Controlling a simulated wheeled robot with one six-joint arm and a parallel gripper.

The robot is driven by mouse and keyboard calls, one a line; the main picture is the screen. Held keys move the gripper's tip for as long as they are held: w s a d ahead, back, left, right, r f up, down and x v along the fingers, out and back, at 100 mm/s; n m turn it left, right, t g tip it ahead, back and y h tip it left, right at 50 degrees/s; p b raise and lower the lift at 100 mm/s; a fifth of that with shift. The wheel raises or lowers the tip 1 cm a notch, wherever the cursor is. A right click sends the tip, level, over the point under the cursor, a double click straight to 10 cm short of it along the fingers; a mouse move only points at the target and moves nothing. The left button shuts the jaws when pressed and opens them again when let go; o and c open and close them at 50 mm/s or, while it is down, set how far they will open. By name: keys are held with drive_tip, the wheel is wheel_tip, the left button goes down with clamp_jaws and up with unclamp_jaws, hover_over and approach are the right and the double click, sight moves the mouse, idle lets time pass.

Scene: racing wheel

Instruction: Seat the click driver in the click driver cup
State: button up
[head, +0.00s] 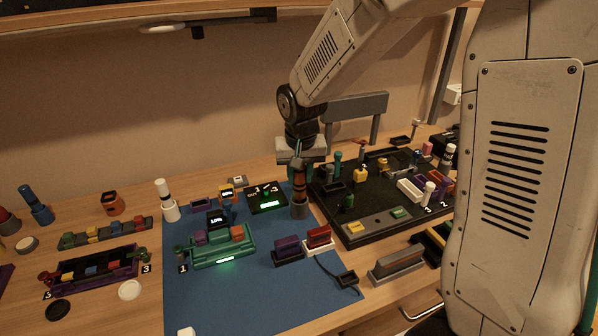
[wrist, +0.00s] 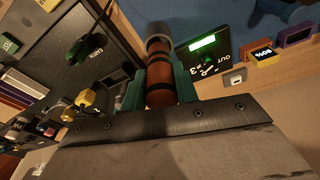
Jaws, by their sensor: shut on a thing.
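The click driver (head: 299,187) is an orange-brown cylinder with black bands, held roughly upright by my gripper (head: 299,172) above the right part of the blue mat. In the wrist view the driver (wrist: 161,92) lies between the green fingers of my gripper (wrist: 158,84), which are shut on it. A grey round piece (wrist: 157,33) shows at its far end, and it also appears low on the driver in the head view (head: 299,210). I cannot tell whether this is the click driver cup or the driver's own end, nor whether the driver is seated.
The blue mat (head: 220,300) has free room at its front. A black panel with a green display (head: 266,197) stands close left of the driver. A black tray (head: 352,235) with several small parts lies close right. A green holder (head: 222,250) is front left.

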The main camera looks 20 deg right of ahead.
drive_tip(key=shift+f, duration=1.05)
drive_tip(key=o, duration=1.2)
drive_tip(key=shift+c, duration=0.2)
wheel_tip(320, 180, up, 8)
drive_tip(key=s, duration=0.1)
drive_tip(key=shift+a+f, duration=0.15)
drive_tip(key=shift+s, duration=0.15)
drive_tip(key=s+d+r+n, duration=0.1)
drive_tip(key=s+r, duration=0.3)
drive_tip(key=s, duration=1)
drive_tip(key=s+d+r+n, duration=0.2)
drive_tip(key=s+r, duration=0.1)
drive_tip(key=s, duration=1.1)
drive_tip(key=shift+d+r+g, duration=0.15)
drive_tip(key=shift+r+g, duration=0.15)
drive_tip(key=shift+r, duration=0.1)
